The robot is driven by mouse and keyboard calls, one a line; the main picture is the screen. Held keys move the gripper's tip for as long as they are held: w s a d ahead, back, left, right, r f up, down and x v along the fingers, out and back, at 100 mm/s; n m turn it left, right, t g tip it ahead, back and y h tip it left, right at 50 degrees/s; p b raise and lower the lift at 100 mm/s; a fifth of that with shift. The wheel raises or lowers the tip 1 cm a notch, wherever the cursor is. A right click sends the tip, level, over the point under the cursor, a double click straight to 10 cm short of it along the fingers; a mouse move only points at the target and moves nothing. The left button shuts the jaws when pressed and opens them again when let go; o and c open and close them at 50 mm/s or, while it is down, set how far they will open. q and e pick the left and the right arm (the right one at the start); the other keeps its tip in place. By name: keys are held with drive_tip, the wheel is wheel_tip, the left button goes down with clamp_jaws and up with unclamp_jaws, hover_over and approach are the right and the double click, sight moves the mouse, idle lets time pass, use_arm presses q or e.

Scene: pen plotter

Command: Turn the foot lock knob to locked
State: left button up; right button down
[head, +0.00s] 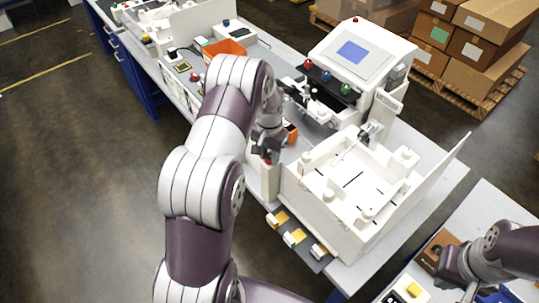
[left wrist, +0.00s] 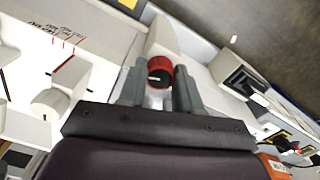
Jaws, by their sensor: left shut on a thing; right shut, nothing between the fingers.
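The foot lock knob (left wrist: 160,72) is red with a black face and a white mark, and sits between my left fingertips in the left wrist view. In the head view it is mostly hidden by the gripper. My left gripper (head: 267,154) is shut on it, at the left corner of the white plotter frame (head: 325,222). I cannot tell from the mark whether the knob is at locked. My right gripper (head: 445,266) is shut and empty, low over the side table at the right, near a brown box (head: 437,250).
A white console (head: 359,61) with a blue screen and several coloured buttons stands behind the frame. Yellow and white blocks (head: 292,238) sit along the front edge. An orange bin (head: 224,50) is further back. Cartons (head: 475,60) on pallets stand on the floor behind the table.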

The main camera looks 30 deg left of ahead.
use_arm(q)
drive_tip(key=shift+w+a+r+m, duration=0.1)
drive_tip(key=shift+m, duration=0.85)
drive_tip(key=shift+w+r+m, duration=0.1)
drive_tip(key=shift+m, duration=0.85)
drive_tip(key=shift+b, duration=0.3)
drive_tip(key=o, duration=1)
drive_tip(key=shift+o, duration=0.2)
drive_tip(key=shift+f, duration=0.1)
wheel_tip(320, 180, up, 8)
drive_tip(key=shift+f+b, duration=0.1)
drive_tip(key=shift+b, duration=1.1)
wheel_tip(320, 180, up, 5)
drive_tip(key=p, duration=0.3)
hover_over(270, 155)
